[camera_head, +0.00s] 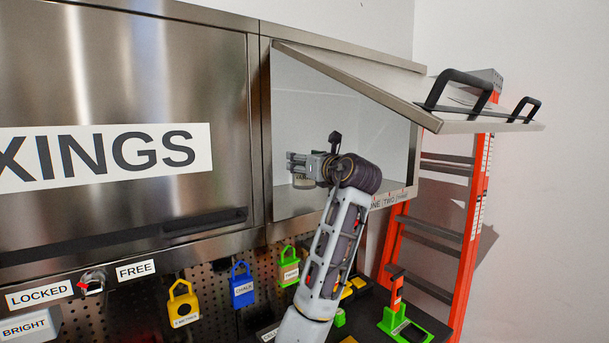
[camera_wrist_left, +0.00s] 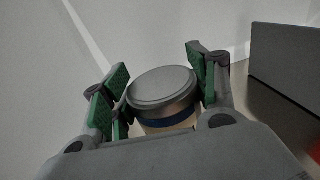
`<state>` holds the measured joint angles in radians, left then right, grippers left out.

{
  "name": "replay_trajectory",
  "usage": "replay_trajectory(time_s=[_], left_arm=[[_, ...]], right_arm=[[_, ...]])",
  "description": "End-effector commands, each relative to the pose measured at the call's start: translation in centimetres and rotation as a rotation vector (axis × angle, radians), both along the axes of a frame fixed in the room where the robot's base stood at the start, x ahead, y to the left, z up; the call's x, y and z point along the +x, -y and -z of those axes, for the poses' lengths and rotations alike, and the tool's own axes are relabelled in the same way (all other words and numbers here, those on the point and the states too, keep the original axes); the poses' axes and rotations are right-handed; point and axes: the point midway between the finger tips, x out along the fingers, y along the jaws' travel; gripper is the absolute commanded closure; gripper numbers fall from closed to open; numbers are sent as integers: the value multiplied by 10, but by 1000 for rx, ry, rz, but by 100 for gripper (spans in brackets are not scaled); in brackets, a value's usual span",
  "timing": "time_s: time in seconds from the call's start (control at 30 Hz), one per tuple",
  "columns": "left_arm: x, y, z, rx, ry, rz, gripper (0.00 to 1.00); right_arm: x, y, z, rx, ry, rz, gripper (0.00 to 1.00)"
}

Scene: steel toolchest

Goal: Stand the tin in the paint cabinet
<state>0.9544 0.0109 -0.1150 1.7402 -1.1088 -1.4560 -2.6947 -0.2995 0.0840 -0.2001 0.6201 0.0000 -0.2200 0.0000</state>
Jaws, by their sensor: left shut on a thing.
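The paint cabinet (camera_head: 287,107) is the open right-hand compartment, pale inside, its steel flap door (camera_head: 360,80) raised. My left gripper (camera_head: 298,165) is inside its opening, shut on the tin. In the left wrist view the tin (camera_wrist_left: 163,88) has a grey lid and a dark blue band, and sits between the green finger pads. In the head view only a small tan part of the tin (camera_head: 303,181) shows under the gripper. The tin's base is hidden, so I cannot tell whether it touches the cabinet floor. My right gripper is not in view.
A shut steel door marked "XINGS" (camera_head: 107,152) is at left. The raised flap's black handles (camera_head: 458,88) jut out at right. Coloured padlocks (camera_head: 242,284) hang below, and an orange ladder (camera_head: 470,215) stands at right.

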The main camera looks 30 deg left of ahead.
Motion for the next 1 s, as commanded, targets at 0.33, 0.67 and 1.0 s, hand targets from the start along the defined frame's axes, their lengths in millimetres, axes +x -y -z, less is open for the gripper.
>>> replay_trajectory(time_s=[0.33,0.67,1.0], left_arm=[[0,0,28,1,0,0,75],[-1,0,36,2,1,0,75],[0,0,39,0,-1,0,33]], right_arm=[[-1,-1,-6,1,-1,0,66],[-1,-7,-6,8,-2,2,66],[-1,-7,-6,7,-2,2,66]])
